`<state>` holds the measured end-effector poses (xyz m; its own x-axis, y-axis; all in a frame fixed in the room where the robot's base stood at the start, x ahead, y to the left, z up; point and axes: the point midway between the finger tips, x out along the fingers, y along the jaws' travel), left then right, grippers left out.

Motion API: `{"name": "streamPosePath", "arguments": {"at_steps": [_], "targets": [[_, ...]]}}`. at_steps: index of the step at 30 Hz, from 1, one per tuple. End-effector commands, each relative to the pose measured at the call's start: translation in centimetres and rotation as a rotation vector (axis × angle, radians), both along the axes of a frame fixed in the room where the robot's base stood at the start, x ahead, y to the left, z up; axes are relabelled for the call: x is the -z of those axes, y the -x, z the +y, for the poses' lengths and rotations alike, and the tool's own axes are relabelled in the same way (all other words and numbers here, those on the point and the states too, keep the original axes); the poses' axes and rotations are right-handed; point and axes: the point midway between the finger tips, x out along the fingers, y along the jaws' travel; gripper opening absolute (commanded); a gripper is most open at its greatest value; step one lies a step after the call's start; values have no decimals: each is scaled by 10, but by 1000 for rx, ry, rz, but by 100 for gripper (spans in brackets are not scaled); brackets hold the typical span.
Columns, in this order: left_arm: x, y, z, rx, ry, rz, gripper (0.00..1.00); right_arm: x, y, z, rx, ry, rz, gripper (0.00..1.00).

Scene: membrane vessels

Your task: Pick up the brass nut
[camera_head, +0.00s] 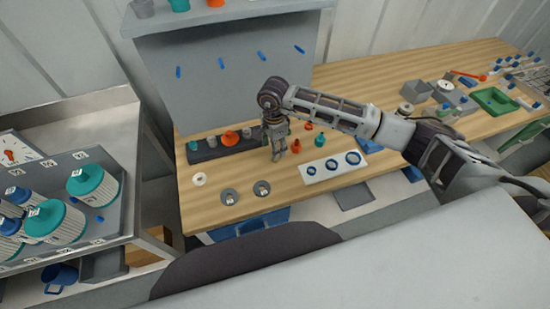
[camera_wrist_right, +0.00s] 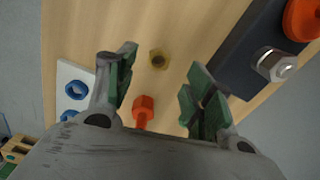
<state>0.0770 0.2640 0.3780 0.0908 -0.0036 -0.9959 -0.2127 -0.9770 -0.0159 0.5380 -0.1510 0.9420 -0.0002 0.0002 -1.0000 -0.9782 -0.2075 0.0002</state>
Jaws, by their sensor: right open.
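The brass nut (camera_wrist_right: 158,60) lies flat on the wooden table in the right wrist view, its dark hole facing up. My right gripper (camera_wrist_right: 163,60) is open, with its two green-padded fingers on either side of the nut in that view. The nut is apart from both fingers and nothing is held. In the head view my right gripper (camera_head: 278,155) points down over the table, and I cannot make out the nut there. My left gripper is not in view.
A dark rack (camera_head: 207,156) with caps and fittings stands left of the gripper. A white plate with blue rings (camera_head: 315,176) lies to its right. An orange fitting (camera_wrist_right: 143,108) is close to the nut. Grey washers (camera_head: 230,196) lie near the front edge.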

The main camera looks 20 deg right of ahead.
Motion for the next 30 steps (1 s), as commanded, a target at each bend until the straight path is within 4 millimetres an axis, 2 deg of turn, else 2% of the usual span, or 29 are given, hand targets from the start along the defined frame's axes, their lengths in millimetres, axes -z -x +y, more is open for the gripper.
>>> {"name": "streamPosePath", "arguments": {"at_steps": [8, 22, 30], "targets": [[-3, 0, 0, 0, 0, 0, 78, 4, 1, 0, 1, 0, 1, 53], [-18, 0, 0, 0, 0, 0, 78, 46, 2, 1, 1, -1, 1, 53], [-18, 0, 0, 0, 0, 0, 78, 52, 2, 0, 1, 0, 0, 53]]}}
